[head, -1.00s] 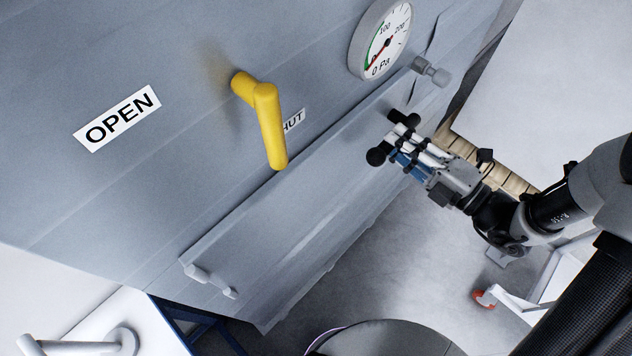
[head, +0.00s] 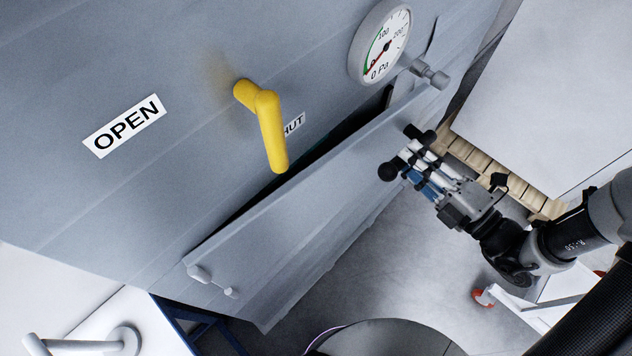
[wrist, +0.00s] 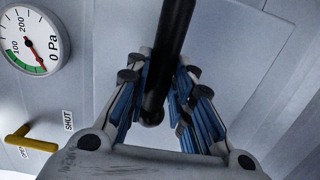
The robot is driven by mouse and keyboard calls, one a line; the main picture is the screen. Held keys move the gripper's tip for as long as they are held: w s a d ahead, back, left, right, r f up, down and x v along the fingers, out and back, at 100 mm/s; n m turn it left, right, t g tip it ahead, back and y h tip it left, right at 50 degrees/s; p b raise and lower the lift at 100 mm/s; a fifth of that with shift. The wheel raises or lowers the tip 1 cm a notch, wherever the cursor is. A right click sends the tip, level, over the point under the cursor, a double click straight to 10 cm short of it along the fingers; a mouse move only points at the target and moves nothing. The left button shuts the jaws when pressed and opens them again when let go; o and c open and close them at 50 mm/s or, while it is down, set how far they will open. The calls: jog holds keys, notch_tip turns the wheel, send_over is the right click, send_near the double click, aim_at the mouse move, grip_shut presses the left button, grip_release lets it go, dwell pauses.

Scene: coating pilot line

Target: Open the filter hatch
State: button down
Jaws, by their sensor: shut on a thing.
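The filter hatch (head: 300,225) is a long grey panel low on the grey housing. It stands slightly ajar, with a dark gap along its upper edge. My gripper (head: 408,158) is at the hatch's right part, shut on its black bar handle (head: 388,171). In the wrist view my gripper (wrist: 160,95) has its blue-padded fingers on both sides of the black handle (wrist: 168,60). The yellow lever (head: 268,125) points down beside the partly hidden SHUT label (head: 294,123); the OPEN label (head: 125,126) is to its left.
A pressure gauge (head: 381,43) sits above the hatch, its needle near 0 Pa. Grey hinge fittings show at the hatch's lower left (head: 212,279) and upper right (head: 430,74). A wooden pallet (head: 490,172) and a white wheeled frame (head: 530,305) stand right.

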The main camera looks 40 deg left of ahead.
jog(key=shift+s+d, duration=0.1)
jog(key=shift+d, duration=0.15)
jog(key=d, duration=0.1)
jog(key=s+d+m+t, duration=0.1)
jog(key=d, duration=0.1)
jog(key=d+t, duration=0.1)
jog(key=shift+s+d+h+p, duration=0.15)
jog(key=shift+s+h+p, duration=0.15)
jog(key=shift+s+p, duration=0.1)
jog(key=shift+m+t+h, duration=0.3)
jog(key=shift+m+t, duration=0.5)
jog(key=shift+t, duration=0.1)
jog(key=p+v, duration=0.4)
jog(key=p, duration=0.1)
jog(key=shift+s+d, duration=0.1)
jog(key=shift+s, duration=0.2)
